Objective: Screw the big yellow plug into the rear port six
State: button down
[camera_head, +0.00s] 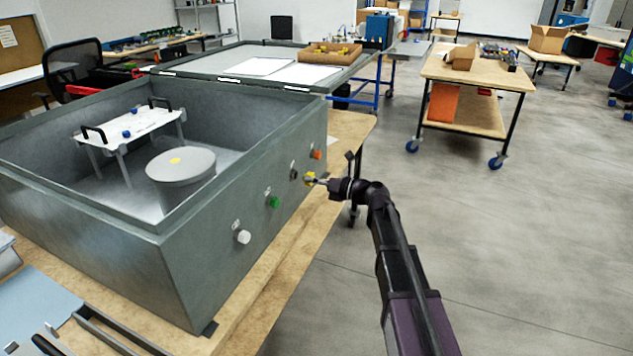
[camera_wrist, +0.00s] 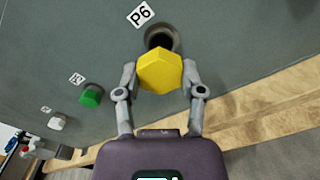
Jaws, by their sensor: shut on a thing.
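The big yellow plug (camera_wrist: 160,72) is held between the two fingers of my gripper (camera_wrist: 160,84) in the wrist view. It also shows as a small yellow shape in the head view (camera_head: 309,179), at the tip of my gripper (camera_head: 314,181). Port six (camera_wrist: 163,36) is a dark round hole beside a white P6 label (camera_wrist: 141,14). The plug is in front of the port and covers its lower part in the wrist view. Whether the plug touches the port cannot be told. In the head view the port (camera_head: 293,173) is a dark spot on the grey housing wall.
The grey open housing (camera_head: 180,268) stands on a wooden table (camera_head: 285,268). A green plug (camera_head: 273,201), a white plug (camera_head: 243,237) and an orange plug (camera_head: 317,155) sit along the same wall. A round grey canister (camera_head: 182,190) is inside.

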jog(key=n, duration=0.5)
jog(key=shift+w+a, duration=0.1)
jog(key=shift+a, duration=0.1)
jog(key=n, duration=0.4)
jog(key=shift+a+n, duration=0.2)
jog(key=shift+n, duration=0.2)
jog(key=n, duration=0.4)
jog(key=shift+w+a, duration=0.1)
jog(key=shift+a, duration=0.05)
jog(key=shift+a+n, duration=0.15)
jog(key=shift+n, duration=2.35)
jog(key=shift+w, duration=0.2)
jog(key=shift+w+a, duration=0.25)
jog(key=shift+a, duration=0.4)
